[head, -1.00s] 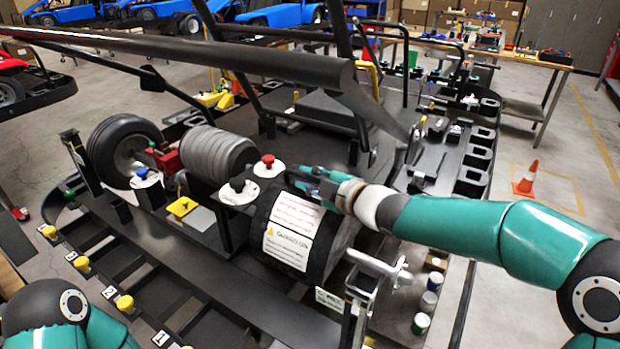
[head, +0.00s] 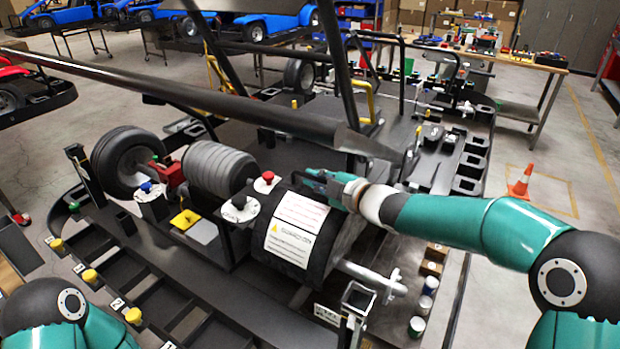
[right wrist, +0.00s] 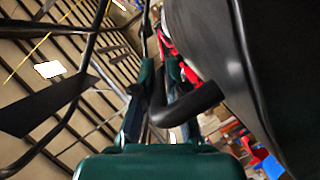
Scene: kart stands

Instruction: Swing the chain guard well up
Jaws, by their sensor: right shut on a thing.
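The chain guard, a black rounded cover with white caution labels (head: 291,243), sits at the middle of the kart frame. My right gripper (head: 318,183) is at the guard's upper edge, its arm coming in from the right. In the right wrist view, a black bent handle (right wrist: 192,104) on a large dark curved surface lies between the fingers of the right gripper (right wrist: 160,95), which is shut on it. The exact contact is partly hidden. My left arm shows only at the lower left corner; its gripper is out of view.
A long dark bar (head: 200,88) crosses above the kart frame behind the guard. Red (head: 267,177), black (head: 239,201) and blue knobs (head: 146,187) stand left of the guard. A silver shaft (head: 368,275) juts out below right. An orange cone (head: 520,181) stands on open floor at right.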

